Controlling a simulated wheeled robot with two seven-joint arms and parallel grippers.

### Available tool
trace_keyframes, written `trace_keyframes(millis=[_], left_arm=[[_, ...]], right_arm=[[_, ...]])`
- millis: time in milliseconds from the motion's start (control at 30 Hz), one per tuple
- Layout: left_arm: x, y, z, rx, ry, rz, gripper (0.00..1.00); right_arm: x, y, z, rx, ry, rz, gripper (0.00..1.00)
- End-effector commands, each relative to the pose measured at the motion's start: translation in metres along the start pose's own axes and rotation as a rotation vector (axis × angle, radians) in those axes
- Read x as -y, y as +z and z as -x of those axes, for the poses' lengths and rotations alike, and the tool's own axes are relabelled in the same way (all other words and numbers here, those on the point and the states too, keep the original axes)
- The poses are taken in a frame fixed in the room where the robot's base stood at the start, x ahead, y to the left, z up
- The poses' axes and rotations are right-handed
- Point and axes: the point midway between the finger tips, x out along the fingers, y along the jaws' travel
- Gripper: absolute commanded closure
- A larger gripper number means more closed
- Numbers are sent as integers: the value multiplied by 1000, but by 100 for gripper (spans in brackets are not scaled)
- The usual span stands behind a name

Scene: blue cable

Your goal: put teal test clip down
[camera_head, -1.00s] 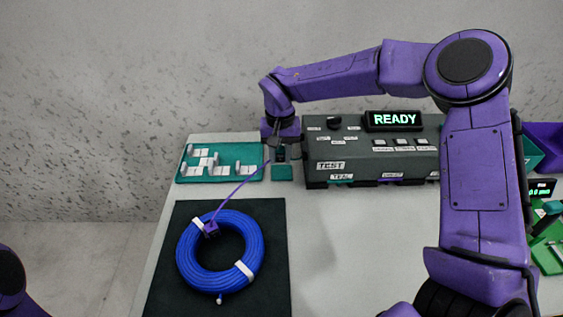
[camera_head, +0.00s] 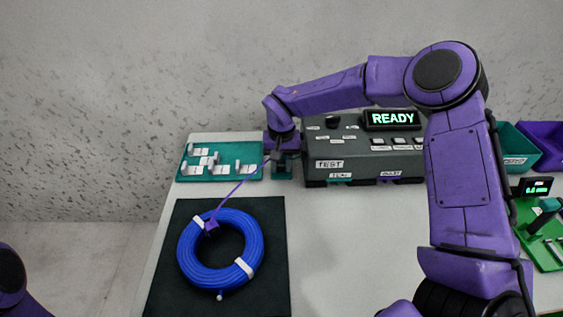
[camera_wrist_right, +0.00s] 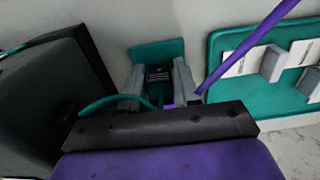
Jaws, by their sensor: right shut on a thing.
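My right gripper (camera_head: 281,157) is at the back of the table, just left of the test box. In the right wrist view its two grey fingers (camera_wrist_right: 160,82) are shut on a dark clip body (camera_wrist_right: 158,75), the teal test clip, with a teal lead (camera_wrist_right: 110,102) running to it from the left. The clip is at a teal block (camera_wrist_right: 158,51), also seen in the head view (camera_head: 283,172). I cannot tell whether the clip touches the block. My left gripper is out of view.
The dark test box (camera_head: 345,150), showing READY, stands close right of the gripper. A teal board (camera_head: 215,174) with white labels is close left. A purple lead (camera_head: 240,186) slants down to a blue cable coil (camera_head: 185,252) on a black mat (camera_head: 275,290). The table's middle is clear.

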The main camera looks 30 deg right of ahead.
Motion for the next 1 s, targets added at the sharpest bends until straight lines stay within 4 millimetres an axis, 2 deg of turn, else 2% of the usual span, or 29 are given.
trace_keyframes(millis=[33, 67, 133, 733, 867, 1000], left_arm=[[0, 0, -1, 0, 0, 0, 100], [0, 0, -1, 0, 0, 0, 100], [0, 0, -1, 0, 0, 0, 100], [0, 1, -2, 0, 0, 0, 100], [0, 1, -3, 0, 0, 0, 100], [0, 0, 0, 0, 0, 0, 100]], right_arm=[[-1, 2, -4, 9, 4, 0, 95], [-1, 3, -5, 9, 4, 0, 65], [-1, 3, -5, 11, 5, -1, 42], [-6, 5, -7, 18, 14, -5, 42], [-3, 4, 16, 15, 9, -2, 42], [0, 2, 57, 9, 5, 1, 42]])
